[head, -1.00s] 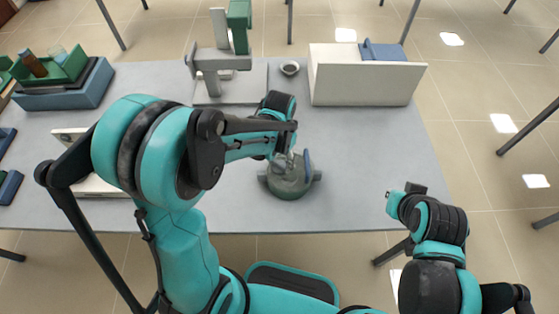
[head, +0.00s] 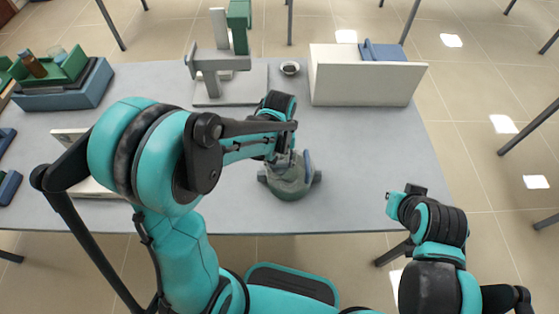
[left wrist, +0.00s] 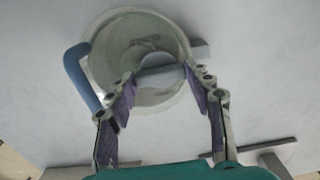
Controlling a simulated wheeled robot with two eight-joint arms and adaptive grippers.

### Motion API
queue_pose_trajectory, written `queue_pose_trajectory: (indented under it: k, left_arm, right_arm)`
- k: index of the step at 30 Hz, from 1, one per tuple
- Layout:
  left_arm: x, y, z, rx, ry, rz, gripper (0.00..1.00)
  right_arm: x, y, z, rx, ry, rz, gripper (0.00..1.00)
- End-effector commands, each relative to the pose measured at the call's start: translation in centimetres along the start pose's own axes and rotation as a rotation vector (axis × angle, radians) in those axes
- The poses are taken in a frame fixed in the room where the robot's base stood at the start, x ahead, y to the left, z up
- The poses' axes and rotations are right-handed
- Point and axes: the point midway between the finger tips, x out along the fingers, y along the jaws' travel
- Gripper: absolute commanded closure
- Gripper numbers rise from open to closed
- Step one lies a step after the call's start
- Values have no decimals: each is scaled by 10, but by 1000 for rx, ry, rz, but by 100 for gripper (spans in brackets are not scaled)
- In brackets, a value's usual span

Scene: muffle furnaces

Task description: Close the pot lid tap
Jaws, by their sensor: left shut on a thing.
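The grey-green pot (head: 288,184) stands near the front edge of the grey table. Its blue handle (head: 308,161) points up at the right side in the head view. My left gripper (head: 284,157) is over the pot's top. In the left wrist view the round lid (left wrist: 110,48) is seen from above, with the blue handle (left wrist: 82,76) at its left. The fingers of my left gripper (left wrist: 166,92) are shut on the pale grey tap (left wrist: 160,76) at the lid's middle. My right gripper's fingers are not clear at the end of the right arm (head: 396,205).
A white box-like furnace (head: 360,82) stands at the back right, with a small bowl (head: 289,68) beside it. A grey stand (head: 212,85) is behind my left arm. A blue box with a green tray (head: 70,88) is at the left. The table's right part is clear.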

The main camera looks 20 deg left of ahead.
Motion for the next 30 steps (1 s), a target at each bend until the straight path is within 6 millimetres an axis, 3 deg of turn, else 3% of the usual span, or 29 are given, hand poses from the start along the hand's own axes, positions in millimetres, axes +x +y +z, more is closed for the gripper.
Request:
queue_pose_trajectory:
  k: [14,15,17,26,30]
  left_arm:
    - [0,0,0,-14,0,0,78]
    - [0,0,0,-14,0,0,44]
    - [0,0,0,-14,0,0,28]
    - [0,0,0,-13,0,0,28]
    - [-9,0,0,-13,0,0,28]
  right_arm:
    - [0,0,0,0,0,0,100]
    - [0,0,0,0,0,0,100]
    - [0,0,0,0,0,0,100]
    - [0,0,0,0,0,0,100]
    - [0,0,0,0,0,0,100]
